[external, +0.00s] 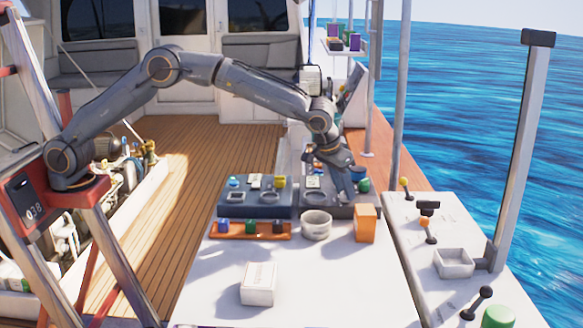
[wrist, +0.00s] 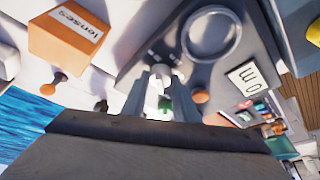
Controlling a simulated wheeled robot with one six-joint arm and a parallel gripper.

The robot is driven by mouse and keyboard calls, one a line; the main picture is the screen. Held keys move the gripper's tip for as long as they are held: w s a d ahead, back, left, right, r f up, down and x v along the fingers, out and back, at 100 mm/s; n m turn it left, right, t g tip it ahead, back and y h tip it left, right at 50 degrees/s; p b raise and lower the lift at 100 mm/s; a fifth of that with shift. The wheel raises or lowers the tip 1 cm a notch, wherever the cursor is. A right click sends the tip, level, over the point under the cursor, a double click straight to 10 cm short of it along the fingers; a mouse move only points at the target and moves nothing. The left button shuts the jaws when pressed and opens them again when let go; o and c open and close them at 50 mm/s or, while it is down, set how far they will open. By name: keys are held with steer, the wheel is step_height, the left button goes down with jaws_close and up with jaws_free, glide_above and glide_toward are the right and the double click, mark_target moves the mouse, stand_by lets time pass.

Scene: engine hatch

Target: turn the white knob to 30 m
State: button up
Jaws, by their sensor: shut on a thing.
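My gripper (wrist: 160,78) is shut on the white knob (wrist: 153,96) in the wrist view, with a finger on either side of it. The fingers hide part of the knob, and its pointer and scale marks cannot be read. The knob sits on a dark grey panel (wrist: 136,72) beside a round ring-shaped recess. In the external view my gripper (external: 350,195) reaches down to the right part of the same dark panel (external: 340,211); the knob is hidden there.
An orange box (external: 366,224) marked "lenses" stands close beside the panel, next to a round white bowl (external: 316,225). An orange rack (external: 250,231) with small blocks and a white box (external: 258,284) are nearer the front. Levers (external: 427,228) stand at the right.

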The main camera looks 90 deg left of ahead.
steer(key=m, duration=0.2)
steer(key=m+h, duration=0.1)
steer(key=m, duration=0.1)
steer(key=shift+s+a+m+t+h, duration=0.1)
steer(key=shift+a+m+t+h, duration=0.1)
steer(key=shift+m+t+h, duration=0.15)
steer(key=shift+a+m+h+b, duration=0.15)
steer(key=shift+m+h, duration=0.35)
steer(key=shift+m, duration=0.75)
steer(key=shift+d+m+h+b, duration=0.15)
steer(key=shift+m+h, duration=0.3)
steer(key=shift+m, duration=0.75)
steer(key=shift+a, duration=0.1)
steer(key=o, duration=1.1)
steer(key=shift+b+v, duration=0.8)
steer(key=shift+v, duration=3.1)
